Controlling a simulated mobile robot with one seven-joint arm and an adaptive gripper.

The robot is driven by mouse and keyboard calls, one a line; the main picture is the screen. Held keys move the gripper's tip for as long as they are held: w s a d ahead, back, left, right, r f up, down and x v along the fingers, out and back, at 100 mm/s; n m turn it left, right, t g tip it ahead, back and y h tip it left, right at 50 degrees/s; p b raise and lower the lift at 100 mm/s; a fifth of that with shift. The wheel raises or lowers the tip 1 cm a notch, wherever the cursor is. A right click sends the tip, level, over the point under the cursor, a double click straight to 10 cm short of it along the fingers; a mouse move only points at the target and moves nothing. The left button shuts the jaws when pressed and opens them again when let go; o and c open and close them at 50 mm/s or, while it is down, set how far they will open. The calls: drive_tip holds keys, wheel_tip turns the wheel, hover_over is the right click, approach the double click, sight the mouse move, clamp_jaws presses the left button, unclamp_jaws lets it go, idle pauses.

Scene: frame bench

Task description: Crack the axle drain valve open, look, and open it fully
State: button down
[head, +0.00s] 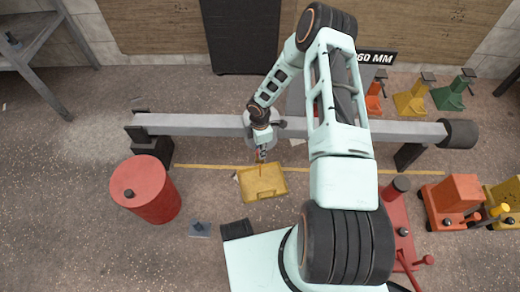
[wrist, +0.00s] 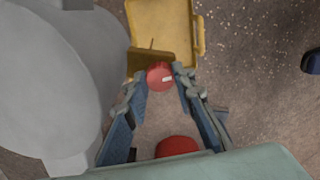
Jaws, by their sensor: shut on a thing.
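The axle (head: 190,124) is a long grey beam across the head view with a rounded housing in its middle; the grey housing (wrist: 50,75) fills the left of the wrist view. The drain valve's red handle (wrist: 160,74), with a small white mark, sits between my fingertips. My gripper (head: 260,152) is shut on it, beside the housing. A second red part (wrist: 177,146) shows nearer my palm. A yellow pan (head: 262,183) lies on the floor below; it also shows in the wrist view (wrist: 168,20). A thin brown line shows over the pan; I cannot tell whether it is fluid.
A red drum (head: 147,190) stands left of the pan. A red floor jack (head: 399,235) and orange (head: 452,200) equipment stand at right. Yellow (head: 410,98) and green (head: 453,92) stands are behind the axle. Floor between drum and pan is mostly clear.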

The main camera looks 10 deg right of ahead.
drive_tip(key=shift+n, duration=1.1)
drive_tip(key=c, duration=1.9)
unclamp_jaws()
drive_tip(key=shift+r, duration=0.1)
wheel_tip(320, 180, up, 12)
